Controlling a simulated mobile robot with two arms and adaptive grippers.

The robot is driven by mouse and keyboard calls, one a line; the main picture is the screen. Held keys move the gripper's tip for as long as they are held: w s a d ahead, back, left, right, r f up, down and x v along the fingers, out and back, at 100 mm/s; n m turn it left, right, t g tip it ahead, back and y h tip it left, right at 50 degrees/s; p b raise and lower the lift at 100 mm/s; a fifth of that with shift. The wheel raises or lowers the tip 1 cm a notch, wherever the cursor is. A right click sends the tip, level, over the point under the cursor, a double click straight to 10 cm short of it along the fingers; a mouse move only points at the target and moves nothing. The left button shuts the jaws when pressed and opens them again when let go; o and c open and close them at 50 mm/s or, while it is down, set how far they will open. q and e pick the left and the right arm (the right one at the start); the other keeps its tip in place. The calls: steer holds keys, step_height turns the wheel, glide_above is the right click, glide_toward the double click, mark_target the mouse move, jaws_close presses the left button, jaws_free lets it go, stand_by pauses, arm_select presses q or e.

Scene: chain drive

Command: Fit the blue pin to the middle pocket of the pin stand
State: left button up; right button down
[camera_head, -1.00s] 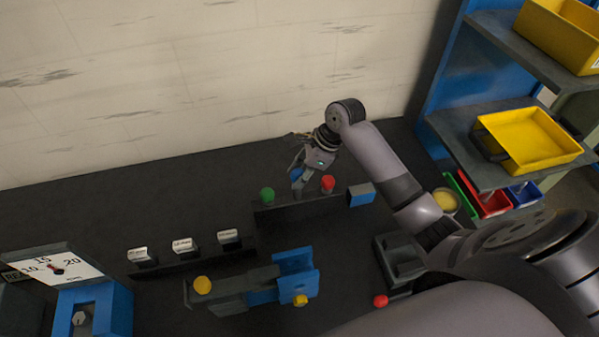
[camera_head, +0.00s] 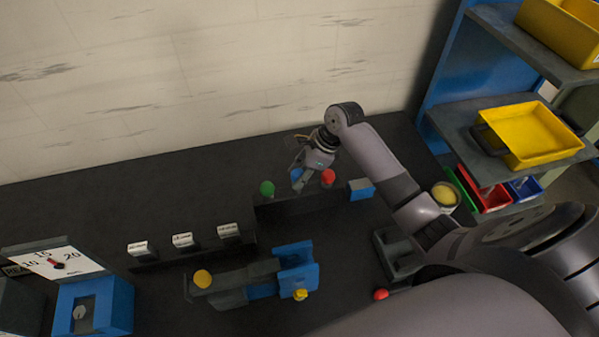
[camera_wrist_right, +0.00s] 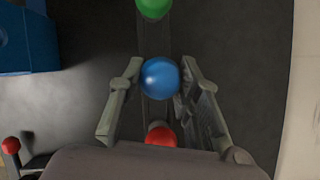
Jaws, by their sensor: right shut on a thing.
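My right gripper (camera_head: 298,184) is over the dark pin stand (camera_head: 275,215), between the green pin (camera_head: 267,188) and the red pin (camera_head: 328,177). It is shut on the blue pin (camera_head: 295,174). In the right wrist view the blue pin's round head (camera_wrist_right: 161,77) lies between the two fingers (camera_wrist_right: 162,66), in line with the green head (camera_wrist_right: 153,7) and the red head (camera_wrist_right: 161,136). The shaft below the blue head and the middle pocket are hidden, so I cannot tell how deep the pin sits. My left gripper is not in view.
A blue-and-grey block (camera_head: 361,190) stands at the stand's right end. A blue and dark fixture with yellow knobs (camera_head: 296,260) is in front. Several white labelled blocks (camera_head: 183,241) stand left. A gauge (camera_head: 57,263) is at far left, shelves with trays (camera_head: 530,135) at right.

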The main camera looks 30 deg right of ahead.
steer(key=shift+f, duration=1.45)
steer(key=c, duration=1.1)
jaws_free()
steer(key=shift+f, duration=0.1)
steer(key=v, duration=1.2)
